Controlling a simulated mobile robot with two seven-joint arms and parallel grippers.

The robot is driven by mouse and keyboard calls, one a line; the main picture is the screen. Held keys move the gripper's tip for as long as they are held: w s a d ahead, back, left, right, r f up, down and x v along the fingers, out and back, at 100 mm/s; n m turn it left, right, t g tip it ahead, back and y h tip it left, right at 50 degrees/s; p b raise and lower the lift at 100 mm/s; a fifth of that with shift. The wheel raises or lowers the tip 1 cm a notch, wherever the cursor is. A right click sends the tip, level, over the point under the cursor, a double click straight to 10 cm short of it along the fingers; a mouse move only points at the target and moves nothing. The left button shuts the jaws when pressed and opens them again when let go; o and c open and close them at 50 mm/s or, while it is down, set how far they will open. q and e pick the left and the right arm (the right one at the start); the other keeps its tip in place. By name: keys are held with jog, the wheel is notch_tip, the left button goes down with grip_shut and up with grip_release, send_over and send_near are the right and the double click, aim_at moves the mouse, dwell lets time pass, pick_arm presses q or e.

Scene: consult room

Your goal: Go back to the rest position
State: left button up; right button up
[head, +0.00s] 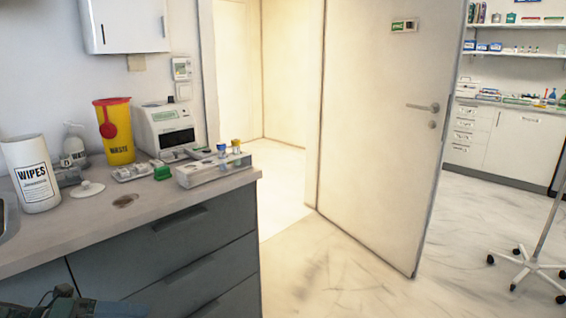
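A dark piece with a blue-grey part, seemingly of my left arm, shows at the bottom left edge of the head view, in front of the drawers. It is cut off by the frame, and no gripper fingers can be made out on it. My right arm and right gripper do not show. Nothing is seen held. The grey counter (150,212) stands at the left, just beyond the arm piece, with dark drawers (190,262) below.
On the counter stand a wipes tub (33,175), a yellow waste bin (117,140), a white device (166,130) and a tube rack (213,170). A door (380,130) stands open at the middle. A wheeled stand (525,265) is at right. The floor (350,275) between is clear.

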pick_arm(q)
jog(key=s+d+f+n+t+y, duration=0.25)
jog(key=f+n+t, duration=0.25)
jog(key=n, duration=0.5)
jog(key=s+d+f+n+t+y, duration=0.2)
jog(key=d+f+n+t+y, duration=0.15)
jog(key=n, duration=0.75)
jog(key=s+d+f+n+y, duration=0.3)
jog(key=s+d+n, duration=0.1)
jog(key=d+n, duration=0.5)
jog(key=r+g+p, duration=0.2)
jog(key=p, duration=0.6)
jog(key=a+r+g+p, duration=0.1)
jog(key=r+p, duration=0.1)
jog(key=p, duration=0.6)
jog(key=shift+w+g+y, duration=0.1)
jog(key=shift+g+y, duration=0.25)
jog(key=shift+y, duration=0.05)
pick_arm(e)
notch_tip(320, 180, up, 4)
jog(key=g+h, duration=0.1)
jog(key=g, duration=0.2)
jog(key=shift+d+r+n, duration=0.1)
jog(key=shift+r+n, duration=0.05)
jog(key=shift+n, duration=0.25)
pick_arm(q)
jog(key=shift+f, duration=0.3)
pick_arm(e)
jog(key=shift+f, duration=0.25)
